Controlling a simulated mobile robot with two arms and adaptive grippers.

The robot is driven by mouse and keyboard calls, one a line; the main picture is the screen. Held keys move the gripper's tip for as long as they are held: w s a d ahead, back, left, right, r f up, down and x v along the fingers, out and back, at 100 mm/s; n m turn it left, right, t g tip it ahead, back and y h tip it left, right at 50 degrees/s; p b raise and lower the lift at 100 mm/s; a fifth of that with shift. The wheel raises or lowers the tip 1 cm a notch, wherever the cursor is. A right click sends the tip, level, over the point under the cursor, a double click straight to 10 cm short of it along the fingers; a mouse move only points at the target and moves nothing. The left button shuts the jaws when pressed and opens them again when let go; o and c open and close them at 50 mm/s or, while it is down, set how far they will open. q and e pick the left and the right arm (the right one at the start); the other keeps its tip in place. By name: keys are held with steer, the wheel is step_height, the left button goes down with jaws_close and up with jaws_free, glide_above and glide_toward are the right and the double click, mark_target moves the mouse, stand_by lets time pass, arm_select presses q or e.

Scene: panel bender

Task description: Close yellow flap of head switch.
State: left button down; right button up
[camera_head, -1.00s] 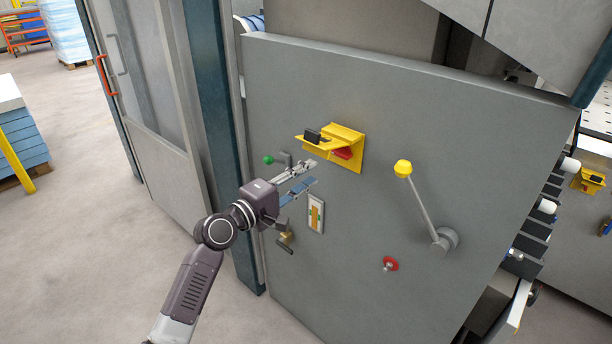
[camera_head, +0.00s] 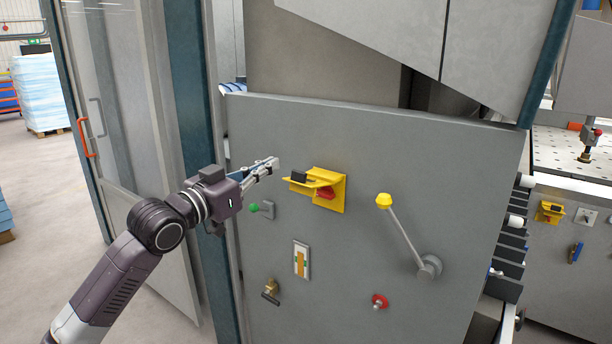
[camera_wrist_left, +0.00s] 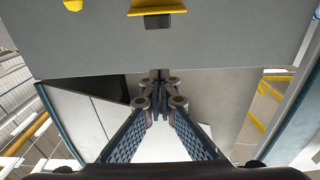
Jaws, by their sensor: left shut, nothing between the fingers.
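The yellow head switch (camera_head: 335,190) is mounted on the grey panel, with its yellow flap (camera_head: 312,181) standing out from the panel like a shelf. A small black block sits at the flap's outer end, and a red part shows under the flap. My left gripper (camera_head: 274,163) is shut and empty, up and to the left of the flap, apart from it. In the left wrist view the shut fingertips (camera_wrist_left: 159,76) point toward the panel, and the yellow flap (camera_wrist_left: 157,10) shows at the top edge. My right gripper is not in view.
The grey panel (camera_head: 370,150) also carries a lever with a yellow knob (camera_head: 384,200), a green knob (camera_head: 254,207), an orange-striped switch (camera_head: 301,260) and a red button (camera_head: 379,301). A blue-green post (camera_head: 190,130) stands left of the panel. A second yellow switch (camera_head: 549,212) is at the right.

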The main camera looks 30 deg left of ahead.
arm_select(q)
steer(key=w+p, duration=0.2)
steer(key=w, duration=0.2)
steer(key=r+p, duration=0.1)
steer(key=p, duration=0.2)
glide_above(308, 182)
steer(key=s+a, duration=0.2)
steer(key=s, duration=0.1)
steer(key=shift+s+d, duration=0.2)
steer(key=f, duration=0.2)
steer(key=s+f+p, duration=0.1)
steer(key=f, duration=0.1)
steer(key=shift+f, duration=0.2)
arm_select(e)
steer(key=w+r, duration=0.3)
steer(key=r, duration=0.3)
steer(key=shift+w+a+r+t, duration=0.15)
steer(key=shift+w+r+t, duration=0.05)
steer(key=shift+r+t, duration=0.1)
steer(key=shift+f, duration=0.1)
